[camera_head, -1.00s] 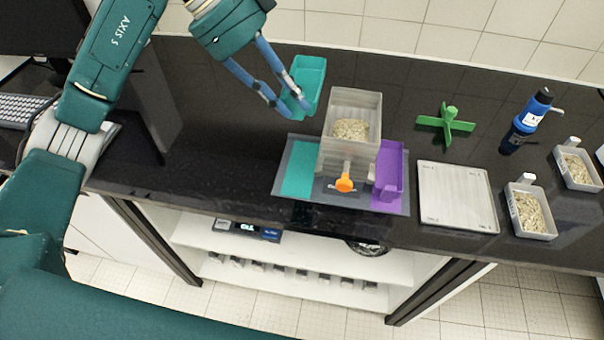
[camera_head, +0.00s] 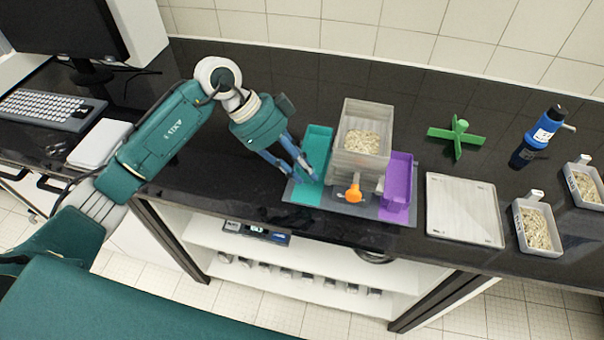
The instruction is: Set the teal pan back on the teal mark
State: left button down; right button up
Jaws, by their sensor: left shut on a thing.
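The teal pan (camera_head: 319,145) is just left of the sieve shaker (camera_head: 362,150) and over the back part of the teal mark (camera_head: 307,195). The mark's front part shows bare on the grey mat (camera_head: 340,207). I cannot tell whether the pan touches the mat or hangs slightly above it. My left gripper (camera_head: 303,174) comes in from the left and is shut on the pan's left wall near its front. Its fingers hide part of that wall. My right gripper is not in view.
The shaker holds pale grains and has an orange knob (camera_head: 353,193). A purple pan (camera_head: 398,180) stands at its right. A grey plate (camera_head: 464,209), green cross (camera_head: 457,136), blue bottle (camera_head: 538,137) and grain trays (camera_head: 538,247) lie further right. The counter left of the mat is clear.

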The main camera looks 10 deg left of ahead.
pick_arm(q)
notch_tip(320, 180, down, 3)
jog(key=shift+r, duration=0.2)
jog(key=shift+f, duration=0.2)
jog(key=shift+f, duration=0.1)
jog(key=shift+f, duration=0.5)
jog(key=c, duration=1.5)
grip_release()
jog(key=shift+r, duration=0.2)
jog(key=b+v, duration=0.2)
jog(key=v, duration=1)
jog(key=shift+s+r, duration=0.1)
jog(key=shift+r, duration=0.35)
